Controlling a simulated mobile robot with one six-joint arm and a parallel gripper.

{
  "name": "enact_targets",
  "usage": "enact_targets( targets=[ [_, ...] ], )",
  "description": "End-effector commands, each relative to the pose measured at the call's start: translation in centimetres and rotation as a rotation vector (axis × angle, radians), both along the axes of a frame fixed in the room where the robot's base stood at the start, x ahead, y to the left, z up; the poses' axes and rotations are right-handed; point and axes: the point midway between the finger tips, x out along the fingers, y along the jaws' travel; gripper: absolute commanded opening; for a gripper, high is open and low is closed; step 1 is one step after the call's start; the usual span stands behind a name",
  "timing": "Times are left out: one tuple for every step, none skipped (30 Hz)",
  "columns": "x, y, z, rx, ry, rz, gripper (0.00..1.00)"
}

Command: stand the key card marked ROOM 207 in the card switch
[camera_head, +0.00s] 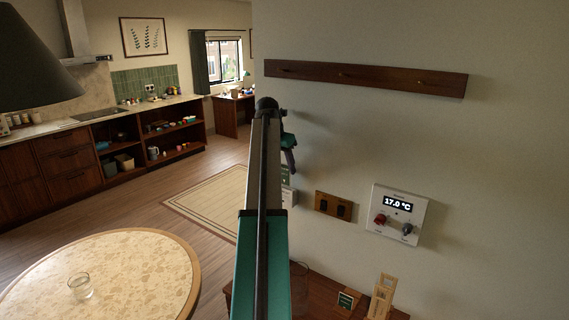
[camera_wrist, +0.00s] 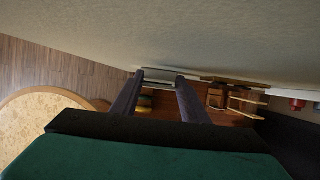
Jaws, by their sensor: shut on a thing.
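My gripper (camera_head: 291,168) points down close to the wall, partly behind my own arm in the head view. It is shut on a dark green card (camera_head: 285,175) with pale marks too small to read. A white box on the wall (camera_head: 290,197), apparently the card switch, is directly below the card. I cannot tell whether the card's lower edge is in its slot or above it. In the wrist view my gripper's dark fingers (camera_wrist: 160,80) reach towards a thin pale bar (camera_wrist: 160,76) beside the wall. The card is not clearly seen there.
A brown switch plate (camera_head: 333,206) and a white thermostat panel (camera_head: 398,214) are on the wall to the right. Below, a wooden cabinet top (camera_head: 325,290) bears a small dark sign (camera_head: 347,301) and a wooden holder (camera_head: 382,297). A round table (camera_head: 185,250) stands left.

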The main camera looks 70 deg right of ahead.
Motion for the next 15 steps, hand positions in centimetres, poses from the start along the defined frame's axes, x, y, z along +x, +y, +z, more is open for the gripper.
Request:
enact_targets(
  targets=[
    [0.0, 0.0, -0.2, 0.0, 0.0, 0.0, 0.17],
    [0.0, 0.0, -0.4, 0.0, 0.0, 0.0, 0.17],
    [0.0, 0.0, -0.5, 0.0, 0.0, 0.0, 0.17],
    [0.0, 0.0, -0.6, 0.0, 0.0, 0.0, 0.17],
    [0.0, 0.0, -0.7, 0.0, 0.0, 0.0, 0.17],
    [0.0, 0.0, -0.9, -0.001, 0.0, 0.0, 0.17],
    [0.0, 0.0, -1.0, -0.001, 0.0, 0.0, 0.17],
    [0.0, 0.0, -1.1, -0.001, 0.0, 0.0, 0.17],
    [0.0, 0.0, -1.2, -0.001, -0.001, 0.0, 0.17],
    [0.0, 0.0, -1.4, -0.001, -0.001, 0.0, 0.17],
    [0.0, 0.0, -1.5, -0.001, -0.001, 0.0, 0.17],
    [0.0, 0.0, -1.6, -0.001, -0.001, 0.0, 0.17],
    [0.0, 0.0, -1.8, -0.001, -0.001, 0.0, 0.17],
    [0.0, 0.0, -1.9, -0.001, 0.0, 0.0, 0.17],
    [0.0, 0.0, -2.1, 0.0, 0.0, 0.0, 0.17]
  ],
)
